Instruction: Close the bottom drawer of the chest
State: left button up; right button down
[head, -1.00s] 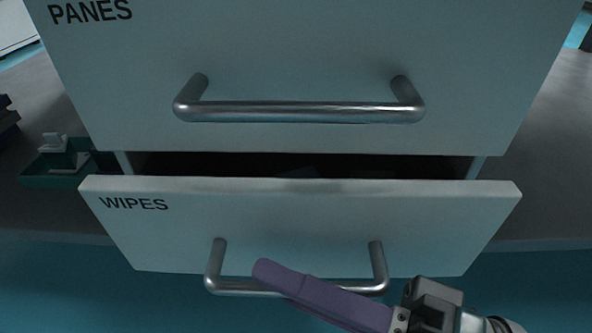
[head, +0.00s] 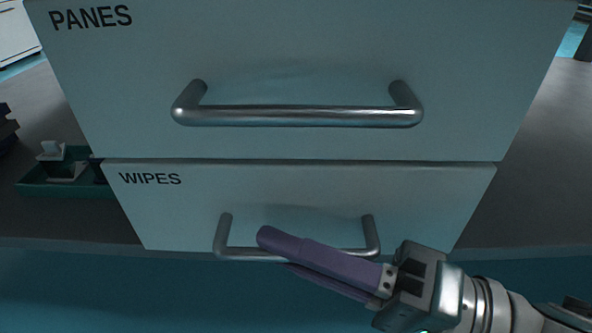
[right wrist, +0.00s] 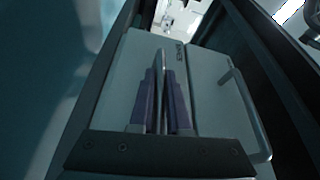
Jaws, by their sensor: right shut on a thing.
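The bottom drawer (head: 300,200), labelled WIPES, sits in the chest below the upper drawer (head: 290,75), labelled PANES. Its front appears flush under the upper one, with only a thin dark seam between them. My right gripper (head: 275,243), with purple fingers, is shut on the bottom drawer's bar handle (head: 225,236), near the middle of the bar. In the right wrist view the purple fingers (right wrist: 162,105) are close together with the handle bar between them. The part of the handle behind the fingers is hidden. My left gripper is not in view.
A green tray (head: 40,188) with a small white item (head: 53,152) stands on the grey tabletop left of the chest. Dark objects (head: 6,128) lie at the far left. The tabletop (head: 540,170) right of the chest is clear.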

jog(key=c, duration=1.3)
grip_release()
jog(key=shift+f, duration=0.15)
jog(key=o, duration=0.4)
jog(key=shift+w, duration=0.25)
jog(key=shift+s, duration=0.1)
jog(key=shift+s+d+p, duration=0.15)
jog(key=shift+d+p, duration=0.15)
jog(key=p+v, duration=0.2)
jog(key=v, duration=0.7)
jog(key=shift+d+p, duration=0.15)
jog(key=shift+p, duration=0.15)
